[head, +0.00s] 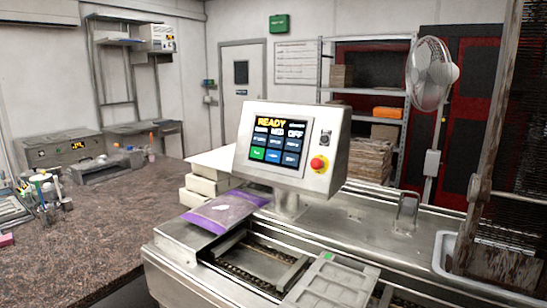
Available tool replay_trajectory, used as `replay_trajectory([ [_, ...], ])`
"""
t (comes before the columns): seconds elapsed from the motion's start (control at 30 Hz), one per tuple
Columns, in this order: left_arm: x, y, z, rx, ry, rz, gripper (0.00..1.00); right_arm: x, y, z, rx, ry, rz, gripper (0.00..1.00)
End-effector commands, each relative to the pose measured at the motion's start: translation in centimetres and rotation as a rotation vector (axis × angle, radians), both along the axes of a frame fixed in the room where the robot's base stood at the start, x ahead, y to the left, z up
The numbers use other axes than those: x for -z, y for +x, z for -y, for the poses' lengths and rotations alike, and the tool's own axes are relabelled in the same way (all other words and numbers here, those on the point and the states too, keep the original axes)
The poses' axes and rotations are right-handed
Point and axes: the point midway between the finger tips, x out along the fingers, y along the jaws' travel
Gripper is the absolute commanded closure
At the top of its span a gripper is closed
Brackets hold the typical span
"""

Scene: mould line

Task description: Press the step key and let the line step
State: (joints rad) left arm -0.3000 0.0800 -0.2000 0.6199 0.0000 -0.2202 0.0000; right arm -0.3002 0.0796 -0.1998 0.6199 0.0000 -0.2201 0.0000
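A control panel (284,172) stands on a short post on the steel line, in the middle of the head view. Its screen (278,143) reads READY at the top in yellow. Several keys show below, among them a green one (258,154) at the lower left; the key labels are too small to read, so I cannot tell which is the step key. The mould line (255,262) runs below the panel, with a grey-green mould tray (333,285) on it at the bottom edge. Neither of my grippers is in view.
A red stop button (318,164) sits right of the screen. A purple-edged bag (222,214) lies on the line's left end. A brown counter (90,222) fills the left. A white tub (446,252) and a tall rack (508,150) stand at the right.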

Motion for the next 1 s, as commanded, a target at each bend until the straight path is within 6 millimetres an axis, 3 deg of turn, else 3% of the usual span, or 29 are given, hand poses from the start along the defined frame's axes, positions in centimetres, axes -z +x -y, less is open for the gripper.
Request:
replay_trajectory([
  [0.03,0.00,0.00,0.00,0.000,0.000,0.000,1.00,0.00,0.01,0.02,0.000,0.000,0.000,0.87],
  [0.1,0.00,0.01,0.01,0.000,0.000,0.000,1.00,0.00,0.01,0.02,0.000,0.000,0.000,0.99],
  [0.13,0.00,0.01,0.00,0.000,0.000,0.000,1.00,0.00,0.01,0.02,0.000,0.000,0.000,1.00],
  [1.0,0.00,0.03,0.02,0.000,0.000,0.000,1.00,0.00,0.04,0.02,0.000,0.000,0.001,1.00],
])
